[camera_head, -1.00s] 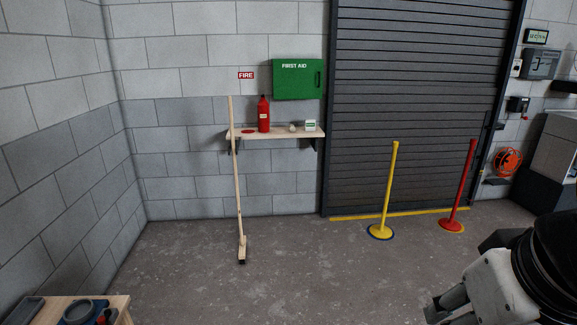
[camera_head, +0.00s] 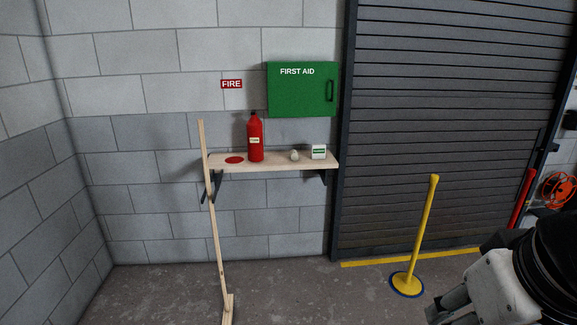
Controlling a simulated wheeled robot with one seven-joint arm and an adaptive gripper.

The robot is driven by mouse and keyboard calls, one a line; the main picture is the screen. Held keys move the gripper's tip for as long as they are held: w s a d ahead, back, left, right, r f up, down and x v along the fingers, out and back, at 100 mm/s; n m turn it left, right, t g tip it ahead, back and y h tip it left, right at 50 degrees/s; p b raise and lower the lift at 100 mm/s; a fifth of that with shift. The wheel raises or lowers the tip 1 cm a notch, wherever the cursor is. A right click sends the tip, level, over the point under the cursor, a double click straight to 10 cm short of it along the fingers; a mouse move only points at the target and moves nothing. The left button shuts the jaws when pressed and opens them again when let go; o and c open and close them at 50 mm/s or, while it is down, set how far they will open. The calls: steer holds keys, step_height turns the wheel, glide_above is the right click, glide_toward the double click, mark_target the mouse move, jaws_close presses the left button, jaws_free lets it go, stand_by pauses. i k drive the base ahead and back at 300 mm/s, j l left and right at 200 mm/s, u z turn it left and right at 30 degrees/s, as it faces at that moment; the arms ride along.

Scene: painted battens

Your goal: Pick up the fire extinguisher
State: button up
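The red fire extinguisher (camera_head: 255,138) stands upright on a wooden wall shelf (camera_head: 272,165), with a pale label on its front. A flat red disc (camera_head: 234,160) lies on the shelf to its left. A small pale round object (camera_head: 295,155) and a white box with a green band (camera_head: 318,152) are to its right. My gripper (camera_head: 447,308) is at the lower right of the view, well apart from the shelf and in front of it. Its fingers are partly cut off by the frame edge, so I cannot tell whether it is open or shut.
A wooden batten (camera_head: 214,225) stands in front of the shelf's left end, its foot on the floor. A yellow post (camera_head: 423,230) stands on the right before the shutter (camera_head: 430,120). A green first aid box (camera_head: 302,90) hangs above the shelf. Floor between batten and post is clear.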

mark_target(254, 125)
steer(key=i+l, duration=0.1)
steer(key=i, duration=1.75)
steer(key=i+u, duration=0.4)
steer(key=i+l+u, duration=0.2)
steer(key=i+u, duration=0.15)
steer(key=i+l+u, duration=1)
steer(key=l, duration=0.15)
steer(key=i+l+u, duration=0.2)
steer(key=l, duration=0.2)
